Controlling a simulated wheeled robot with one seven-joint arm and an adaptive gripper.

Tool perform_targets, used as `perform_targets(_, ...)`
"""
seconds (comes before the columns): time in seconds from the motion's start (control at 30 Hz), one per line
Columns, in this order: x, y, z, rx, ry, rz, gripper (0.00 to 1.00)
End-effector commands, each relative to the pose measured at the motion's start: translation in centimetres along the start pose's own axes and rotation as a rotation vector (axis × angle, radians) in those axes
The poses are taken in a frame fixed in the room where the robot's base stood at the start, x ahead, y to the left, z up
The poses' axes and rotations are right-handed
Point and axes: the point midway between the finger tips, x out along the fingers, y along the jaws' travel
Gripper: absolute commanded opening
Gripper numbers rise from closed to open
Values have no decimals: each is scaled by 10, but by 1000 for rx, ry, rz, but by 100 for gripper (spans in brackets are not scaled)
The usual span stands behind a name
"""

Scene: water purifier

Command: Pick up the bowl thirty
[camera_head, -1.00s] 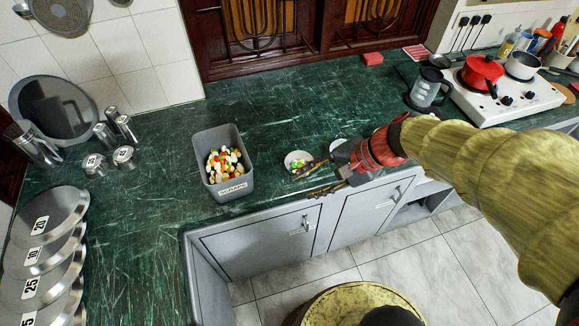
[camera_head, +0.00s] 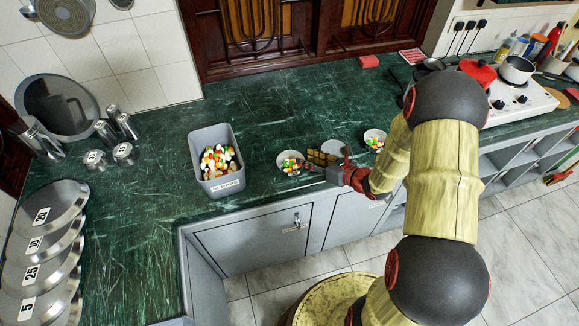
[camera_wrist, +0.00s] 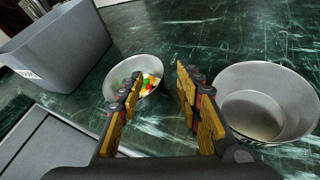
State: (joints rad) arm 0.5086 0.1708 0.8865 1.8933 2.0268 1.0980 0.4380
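A small grey bowl (camera_head: 290,163) with colourful pieces in it stands on the green counter, right of the grey bin. It also shows in the wrist view (camera_wrist: 148,88), ahead of my fingers and partly behind the left one. An empty grey bowl (camera_wrist: 265,105) is right of the right finger; it shows in the head view (camera_head: 333,147) behind my gripper. A third bowl (camera_head: 375,139) with colourful pieces stands farther right. No number is readable on any bowl. My gripper (camera_head: 317,158) is open and empty, low beside the filled bowl; its fingers show apart in the wrist view (camera_wrist: 160,102).
The grey bin (camera_head: 217,183) with food pieces stands left of the bowls. A stove (camera_head: 515,103) with pots is at right. The counter behind the bowls is clear.

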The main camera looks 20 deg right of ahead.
Motion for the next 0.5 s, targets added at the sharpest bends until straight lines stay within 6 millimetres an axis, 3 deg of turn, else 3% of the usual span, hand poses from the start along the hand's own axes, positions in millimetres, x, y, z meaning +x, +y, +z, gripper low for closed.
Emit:
perform_targets(0.3, 42, 6, 0, -4, 1, 4, 35)
perform_targets(0.5, 53, 6, 2, -3, 0, 2, 35)
